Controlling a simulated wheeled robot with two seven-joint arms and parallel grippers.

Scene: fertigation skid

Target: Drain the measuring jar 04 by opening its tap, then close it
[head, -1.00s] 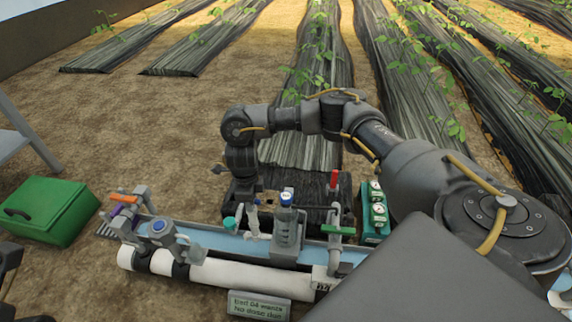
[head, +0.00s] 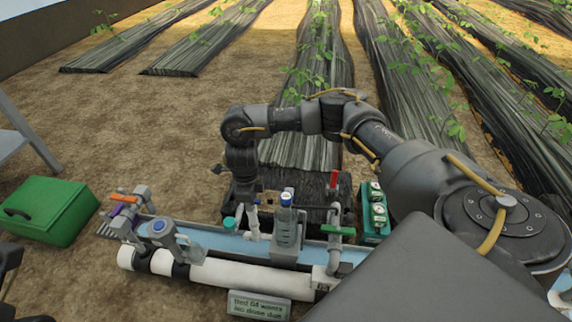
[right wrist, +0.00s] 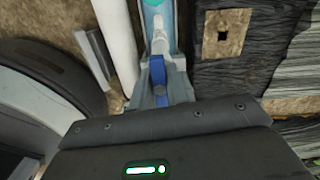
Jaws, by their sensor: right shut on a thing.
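In the right wrist view the gripper (right wrist: 160,88) is shut on the blue tap lever (right wrist: 157,70). The lever lies roughly along the trough in that view. The liquid level is too small to tell.
A white pipe (head: 240,273) runs along the front of the trough. A red-handled valve (head: 335,180) with a green lever (head: 338,230) stands right of the jar. Orange and purple levers (head: 124,203) are at left, near a green box (head: 48,210). A sign (head: 259,306) stands in front.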

